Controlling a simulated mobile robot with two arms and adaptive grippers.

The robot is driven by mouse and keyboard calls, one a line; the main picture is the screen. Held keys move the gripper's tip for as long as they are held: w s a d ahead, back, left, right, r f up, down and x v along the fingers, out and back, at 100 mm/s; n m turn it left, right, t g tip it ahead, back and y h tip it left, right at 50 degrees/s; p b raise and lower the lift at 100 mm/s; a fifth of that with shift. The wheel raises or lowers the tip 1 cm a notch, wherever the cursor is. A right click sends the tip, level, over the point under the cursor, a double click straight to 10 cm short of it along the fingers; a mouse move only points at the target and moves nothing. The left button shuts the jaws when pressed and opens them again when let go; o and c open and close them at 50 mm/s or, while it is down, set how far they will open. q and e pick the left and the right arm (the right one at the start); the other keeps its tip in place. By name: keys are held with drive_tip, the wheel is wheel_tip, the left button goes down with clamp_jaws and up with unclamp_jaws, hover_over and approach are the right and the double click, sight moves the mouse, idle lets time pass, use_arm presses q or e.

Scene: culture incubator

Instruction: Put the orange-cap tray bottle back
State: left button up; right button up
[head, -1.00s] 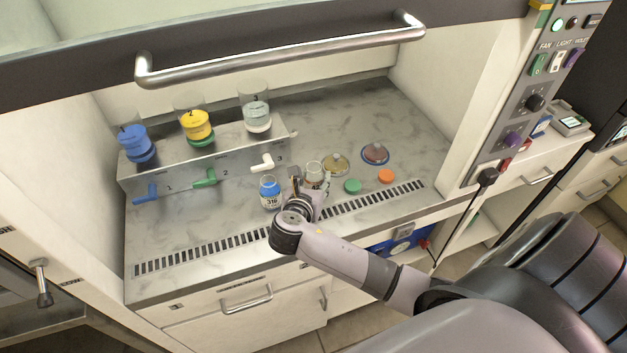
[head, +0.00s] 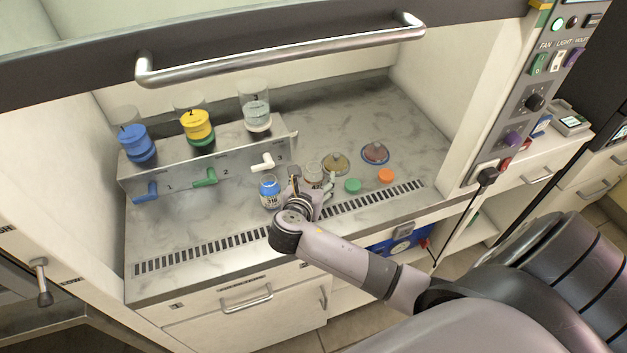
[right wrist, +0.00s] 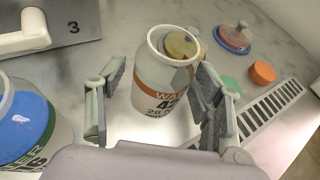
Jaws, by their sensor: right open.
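An uncapped white bottle (head: 313,172) with an orange label band stands upright on the hood's work surface. In the right wrist view the bottle (right wrist: 162,100) has an open mouth, and part of its label is readable. My right gripper (right wrist: 155,112) is open, with one finger on each side of the bottle; some gap shows at the left finger. In the head view the gripper (head: 312,190) partly hides the bottle. A loose orange cap (head: 386,175) lies on the surface to the right; it also shows in the wrist view (right wrist: 262,72). My left gripper is not in view.
A green cap (head: 352,185) and two round dishes (head: 335,164) (head: 375,153) lie to the right. A slotted vent (head: 210,247) runs along the front.

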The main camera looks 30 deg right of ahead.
drive_tip(key=v, duration=1.2)
drive_tip(key=shift+w, duration=0.1)
idle(0.6)
